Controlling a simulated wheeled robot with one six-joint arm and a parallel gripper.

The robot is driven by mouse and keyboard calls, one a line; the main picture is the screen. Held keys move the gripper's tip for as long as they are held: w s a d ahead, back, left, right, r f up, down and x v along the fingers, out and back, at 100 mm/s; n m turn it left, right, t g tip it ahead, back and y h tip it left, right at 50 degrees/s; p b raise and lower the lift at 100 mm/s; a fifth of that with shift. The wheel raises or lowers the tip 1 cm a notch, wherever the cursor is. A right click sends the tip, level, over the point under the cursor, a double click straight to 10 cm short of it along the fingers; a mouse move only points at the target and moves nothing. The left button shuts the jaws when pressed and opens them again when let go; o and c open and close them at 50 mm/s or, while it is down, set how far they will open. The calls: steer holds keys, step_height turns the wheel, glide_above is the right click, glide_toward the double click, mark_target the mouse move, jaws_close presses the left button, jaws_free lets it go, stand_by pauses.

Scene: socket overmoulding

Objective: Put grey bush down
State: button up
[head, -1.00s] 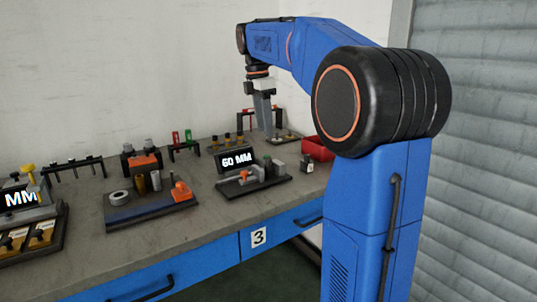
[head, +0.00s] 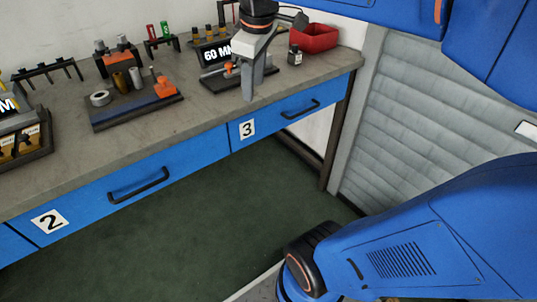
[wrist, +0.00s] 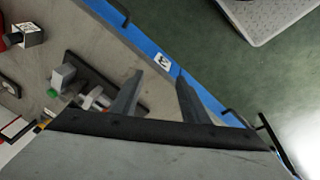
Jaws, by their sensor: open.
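My gripper (head: 254,88) is open above the front edge of the bench, in front of the 60 MM fixture (head: 216,84). In the wrist view its fingers (wrist: 160,80) stand apart with nothing between them; bench edge and blue drawer front show beyond. A light grey upright cylinder, likely the grey bush (head: 135,77), stands beside a brass one (head: 119,82) on the fixture to the left. My gripper partly hides the 60 MM fixture. In the wrist view this fixture shows pale round parts (wrist: 92,98), but I cannot tell whether one is a bush.
A red bin (head: 314,38) and a small dark labelled block (head: 295,56) stand at the bench's right end. A grey ring (head: 100,98) and an orange clamp (head: 165,88) sit on the left fixture. Racks line the back. The bench's front strip is mostly bare.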

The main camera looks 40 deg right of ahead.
steer(key=s+a+f+m+t, duration=0.1)
steer(key=s+a+f+m, duration=0.1)
steer(key=s+f, duration=0.4)
steer(key=s+a+f+m+t, duration=0.1)
steer(key=s+a+f+m, duration=0.1)
steer(key=s+f+m, duration=0.2)
step_height(320, 180, down, 4)
steer(key=shift+s+r+m+y, duration=0.1)
steer(key=shift+s+m+y, duration=0.25)
steer(key=shift+s, duration=0.6)
